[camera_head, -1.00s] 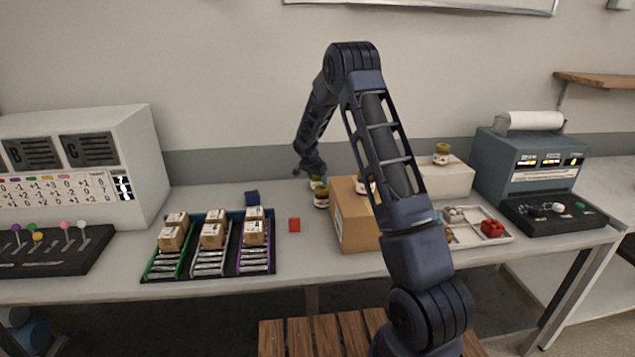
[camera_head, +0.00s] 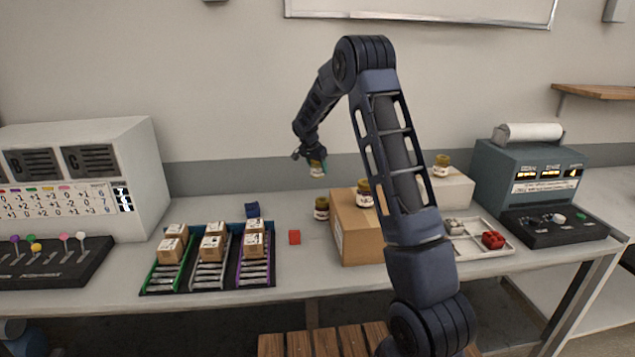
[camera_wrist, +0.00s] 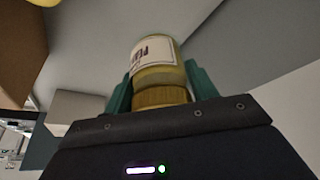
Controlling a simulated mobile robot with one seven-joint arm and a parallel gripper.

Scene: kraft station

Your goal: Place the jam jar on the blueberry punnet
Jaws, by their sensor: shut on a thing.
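My gripper (camera_wrist: 160,84) is shut on a small glass jar (camera_wrist: 155,60) with a gold lid and a white label. The label's word is too unclear to read. In the head view the held jar (camera_head: 317,169) hangs in the air above the back of the table, clear of the surface. A small dark blue block-like thing (camera_head: 253,209) lies on the table to the left, behind the sorting trays. I cannot tell whether it is the blueberry punnet. My gripper is above and to the right of it.
Similar jars stand on the table (camera_head: 321,210), on a cardboard box (camera_head: 364,194) and on a white box (camera_head: 441,166). A small red block (camera_head: 294,237) lies near the middle. A white tray (camera_head: 482,246) holds red and grey things. Parcels sit in sorting trays (camera_head: 268,281).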

